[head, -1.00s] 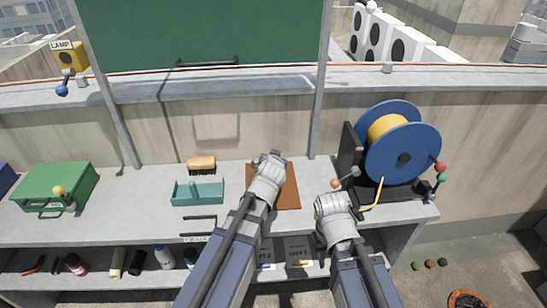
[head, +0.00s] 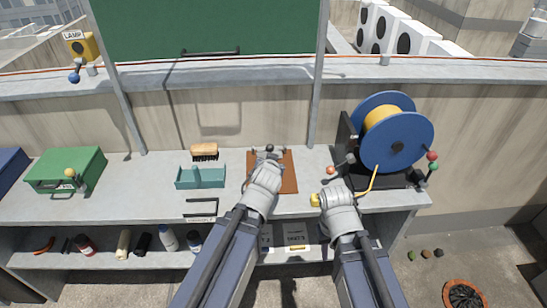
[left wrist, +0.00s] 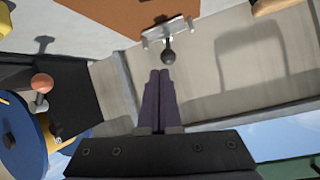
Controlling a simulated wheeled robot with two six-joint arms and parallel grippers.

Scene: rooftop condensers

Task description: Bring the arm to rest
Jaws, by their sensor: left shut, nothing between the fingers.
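The knob also shows in the head view (head: 270,148). My right gripper (head: 325,200) is low in front of the reel, with a yellow piece (head: 315,200) beside its tip; its fingers are not clear.
A blue reel (head: 413,135) with yellow cable stands at the bench's right, with ball-tipped levers around it. A teal tray (head: 200,184), a brush (head: 204,150) and a green box (head: 65,168) stand to the left. A green panel (head: 205,25) rises behind.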

